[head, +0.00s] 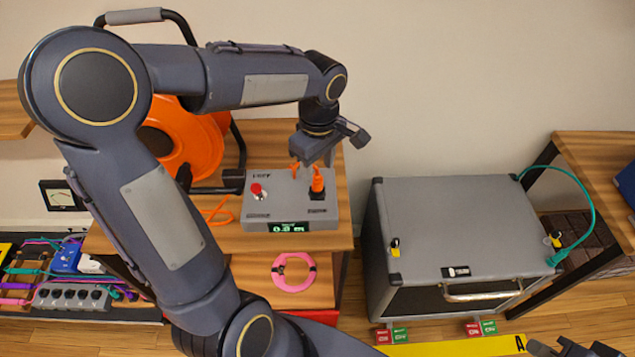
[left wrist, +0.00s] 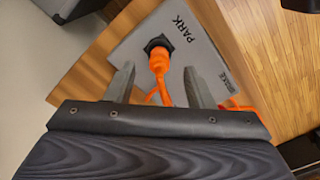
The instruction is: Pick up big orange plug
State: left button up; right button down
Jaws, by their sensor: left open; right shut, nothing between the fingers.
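The big orange plug (head: 317,184) stands in a black socket on top of a grey box (head: 262,210) that sits on the wooden table. In the left wrist view the plug (left wrist: 160,64) sits in its black socket next to the word PARK, with its orange cord running back toward the gripper. My left gripper (head: 315,160) is open just above the plug and points down. In the left wrist view its two fingers show on either side of the plug and cord, without visible contact. My right gripper (head: 572,346) is shut and empty at the bottom right edge, far from the plug.
A red button (head: 257,190) and a lit display (head: 289,226) are on the grey box. An orange cable reel (head: 190,140) stands behind at left. A pink ring (head: 293,272) lies on the lower shelf. A large grey case (head: 450,225) stands at right.

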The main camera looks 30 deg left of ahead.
aim_at(317, 175)
pick_arm(q)
jog(key=f, duration=0.4)
jog(key=shift+w+a+f, duration=0.1)
jog(key=shift+a+f, duration=0.1)
grip_shut()
